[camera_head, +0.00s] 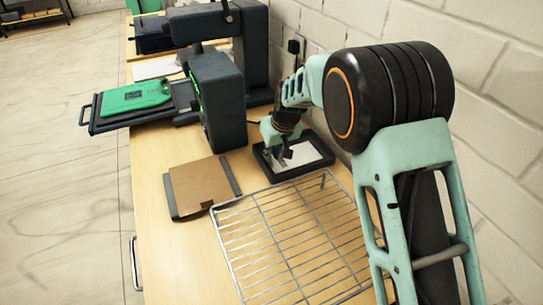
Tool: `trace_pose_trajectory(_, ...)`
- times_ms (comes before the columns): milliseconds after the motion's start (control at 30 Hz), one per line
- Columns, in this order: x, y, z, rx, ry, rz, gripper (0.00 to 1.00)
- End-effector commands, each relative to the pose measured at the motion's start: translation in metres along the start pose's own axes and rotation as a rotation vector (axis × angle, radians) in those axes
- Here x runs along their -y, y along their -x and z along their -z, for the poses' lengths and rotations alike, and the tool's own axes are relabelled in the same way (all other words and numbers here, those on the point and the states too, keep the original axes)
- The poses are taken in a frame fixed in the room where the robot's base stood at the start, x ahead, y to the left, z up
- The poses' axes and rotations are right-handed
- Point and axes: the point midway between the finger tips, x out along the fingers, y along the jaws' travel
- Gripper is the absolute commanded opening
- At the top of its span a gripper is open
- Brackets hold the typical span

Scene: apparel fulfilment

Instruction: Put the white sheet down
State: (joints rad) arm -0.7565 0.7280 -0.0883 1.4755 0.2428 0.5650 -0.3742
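A white sheet (308,153) lies in or just above a shallow black tray (293,176) beside the wall. My gripper (284,157) points down over the left part of the sheet. Its fingers are small and dark here, so I cannot tell whether they are open or shut, or whether they touch the sheet. Another white sheet or pad (157,67) lies on the table farther back.
A dark press machine (217,100) stands just left of my arm. A brown board (203,184) on a dark base lies at the table's front left. A wire rack (290,240) covers the near table. A brick wall (480,60) bounds the right side.

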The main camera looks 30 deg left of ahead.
Motion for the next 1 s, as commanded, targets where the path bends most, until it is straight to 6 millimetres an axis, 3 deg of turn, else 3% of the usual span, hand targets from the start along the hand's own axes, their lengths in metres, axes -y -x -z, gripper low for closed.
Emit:
trace_pose_trajectory(200,0.0,0.048,0.001,-0.003,0.001,0.0,0.12)
trace_pose_trajectory(433,0.0,0.086,0.001,-0.002,0.001,0.0,0.12)
trace_pose_trajectory(633,0.0,0.1,0.0,0.0,0.001,0.0,0.12)
trace_pose_trajectory(1000,0.0,0.1,0.0,0.0,0.001,0.0,0.12)
